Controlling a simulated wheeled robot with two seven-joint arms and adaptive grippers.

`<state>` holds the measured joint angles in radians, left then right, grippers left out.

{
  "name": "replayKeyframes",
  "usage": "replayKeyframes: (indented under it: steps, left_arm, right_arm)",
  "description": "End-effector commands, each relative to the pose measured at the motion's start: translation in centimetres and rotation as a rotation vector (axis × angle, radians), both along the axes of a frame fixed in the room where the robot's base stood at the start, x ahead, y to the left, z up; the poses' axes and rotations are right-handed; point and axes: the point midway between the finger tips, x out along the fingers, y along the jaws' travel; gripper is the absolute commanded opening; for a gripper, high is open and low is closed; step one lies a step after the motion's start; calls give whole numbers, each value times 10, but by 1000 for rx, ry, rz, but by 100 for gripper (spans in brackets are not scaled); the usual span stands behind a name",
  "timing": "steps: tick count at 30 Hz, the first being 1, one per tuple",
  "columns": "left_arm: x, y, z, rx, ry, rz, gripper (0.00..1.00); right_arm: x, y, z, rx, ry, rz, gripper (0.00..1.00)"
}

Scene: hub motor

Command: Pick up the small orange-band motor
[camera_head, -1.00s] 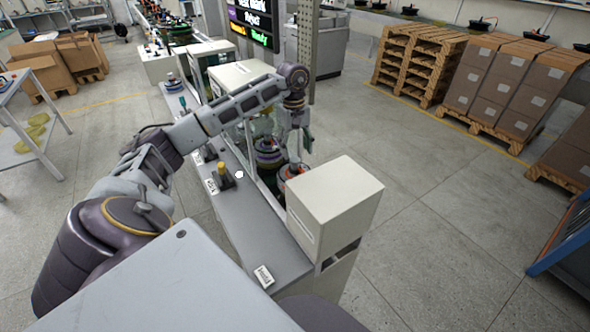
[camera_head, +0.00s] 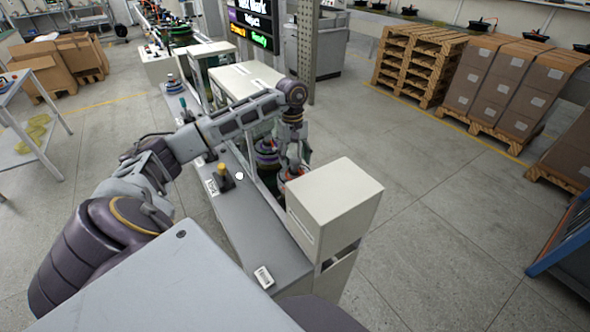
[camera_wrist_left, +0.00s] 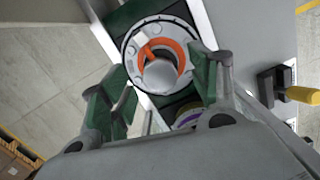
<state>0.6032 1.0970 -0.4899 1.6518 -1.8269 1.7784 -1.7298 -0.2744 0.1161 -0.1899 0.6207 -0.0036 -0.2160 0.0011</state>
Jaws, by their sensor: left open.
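The small orange-band motor (camera_wrist_left: 168,73) shows in the left wrist view as a round grey part with an orange ring, on a dark green surface. In the head view its top (camera_head: 284,177) shows beside the pale box, partly hidden by my gripper. My left gripper (camera_head: 293,164) points down over the motor. In the wrist view its two green-padded fingers (camera_wrist_left: 163,82) are open, one on each side of the motor's near part. I cannot tell whether they touch it. My right gripper is in neither view.
A purple-band motor (camera_head: 267,158) stands just behind on the same line. A pale box (camera_head: 334,205) stands close on the right. A yellow-topped switch (camera_head: 222,175) sits on the grey ledge (camera_head: 250,235) at the left. Open floor lies to the right.

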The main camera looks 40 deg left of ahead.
Motion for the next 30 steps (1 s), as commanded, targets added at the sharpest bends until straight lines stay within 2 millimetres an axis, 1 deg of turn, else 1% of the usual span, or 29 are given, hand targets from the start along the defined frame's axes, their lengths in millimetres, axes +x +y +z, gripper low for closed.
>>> replayKeyframes:
  steps: [3,6,13,17,21,23,30]
  left_arm:
    - [-1,-2,-10,-1,2,0,62]
    - [-1,-2,-13,0,-1,0,62]
    - [-1,-2,-15,0,-1,0,62]
    - [-1,-2,-15,0,-1,0,62]
    - [-1,-2,-15,0,0,0,62]
    - [-1,-2,-15,0,0,0,55]
    - [-1,-2,-15,0,0,0,25]
  right_arm:
    - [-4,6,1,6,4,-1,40]
    - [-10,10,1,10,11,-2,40]
    - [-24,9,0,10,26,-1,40]
    - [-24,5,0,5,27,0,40]
    - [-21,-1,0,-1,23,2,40]
    - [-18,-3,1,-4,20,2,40]
    - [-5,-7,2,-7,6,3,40]
